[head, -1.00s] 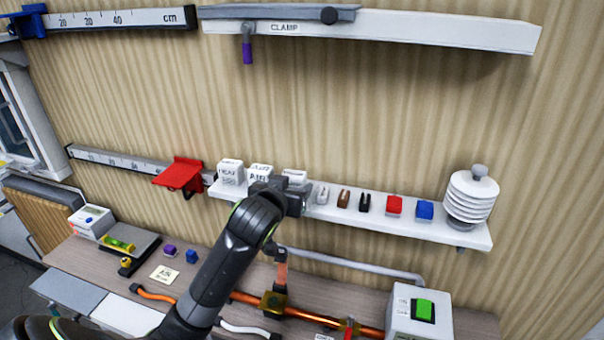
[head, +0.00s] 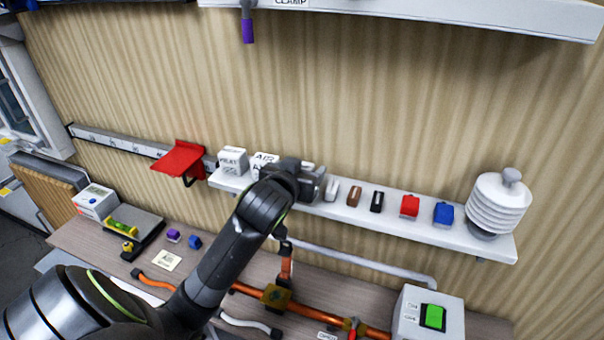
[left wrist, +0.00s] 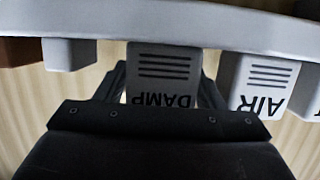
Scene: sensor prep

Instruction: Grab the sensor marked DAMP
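The white sensor marked DAMP (left wrist: 165,75) appears upside down in the left wrist view, with dark lines above its lettering. It is on the shelf, between the two dark fingers of my left gripper (left wrist: 165,88). The fingers are apart, one on each side of it, with no clear grip visible; its lower part is hidden behind the gripper body. In the head view my left gripper (head: 312,182) is at the shelf and hides most of this sensor. The white AIR sensor (left wrist: 262,85) is just to the right in the wrist view. My right gripper is not in view.
The white shelf (head: 340,212) also carries another white block (head: 232,160), several small coloured parts, and a ribbed white shield (head: 498,203). A red bracket (head: 180,160) is left of it. The bench below holds a pipe and a green-switch box (head: 433,316).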

